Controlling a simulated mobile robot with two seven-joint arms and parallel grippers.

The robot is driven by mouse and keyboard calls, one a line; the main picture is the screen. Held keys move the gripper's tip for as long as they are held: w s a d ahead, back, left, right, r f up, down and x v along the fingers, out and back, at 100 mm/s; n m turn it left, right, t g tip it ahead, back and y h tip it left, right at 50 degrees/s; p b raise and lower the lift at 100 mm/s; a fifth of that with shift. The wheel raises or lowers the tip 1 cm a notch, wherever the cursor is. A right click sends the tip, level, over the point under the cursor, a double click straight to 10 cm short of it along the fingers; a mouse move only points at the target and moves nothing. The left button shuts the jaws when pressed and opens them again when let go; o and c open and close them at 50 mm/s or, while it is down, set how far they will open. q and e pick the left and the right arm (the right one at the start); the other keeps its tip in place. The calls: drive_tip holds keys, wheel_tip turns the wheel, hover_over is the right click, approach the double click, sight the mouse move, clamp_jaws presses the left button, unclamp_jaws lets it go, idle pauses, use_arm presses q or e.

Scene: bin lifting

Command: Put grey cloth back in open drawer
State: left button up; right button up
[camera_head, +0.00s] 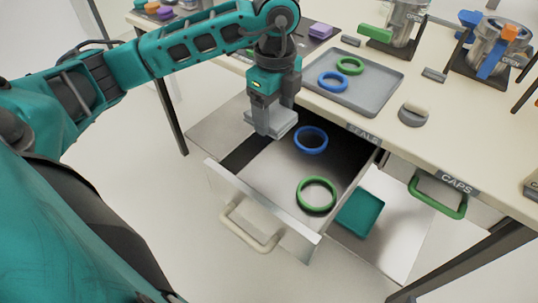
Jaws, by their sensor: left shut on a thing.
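My left gripper (271,101) points down over the back left part of the open drawer (240,190). It is shut on the folded grey cloth (279,124), which is just below the fingers. I cannot tell whether the cloth touches the drawer floor. In the drawer, a blue ring (297,139) lies right of the cloth and a green ring (302,199) lies nearer the front. The drawer has a pale handle (245,232) on its front. My right gripper is out of view.
A grey tray (383,92) with a blue and a green ring stands on the bench above. The CAPS drawer (480,211) with a green handle is at the right. A teal object (360,214) lies below, right of the open drawer. Metal vessels stand at the back right.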

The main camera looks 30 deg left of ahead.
use_arm(q)
drive_tip(key=b, duration=0.1)
hover_over(273, 172)
wheel_tip(273, 172, down, 12)
drive_tip(key=shift+r, duration=0.1)
wheel_tip(273, 172, down, 4)
drive_tip(key=shift+f+b, duration=0.25)
drive_tip(key=shift+b, duration=0.3)
drive_tip(key=shift+f, duration=0.15)
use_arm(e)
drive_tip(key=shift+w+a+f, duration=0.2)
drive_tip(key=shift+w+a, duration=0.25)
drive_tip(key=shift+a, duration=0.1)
use_arm(q)
drive_tip(key=o, duration=1)
drive_tip(key=shift+f, duration=0.1)
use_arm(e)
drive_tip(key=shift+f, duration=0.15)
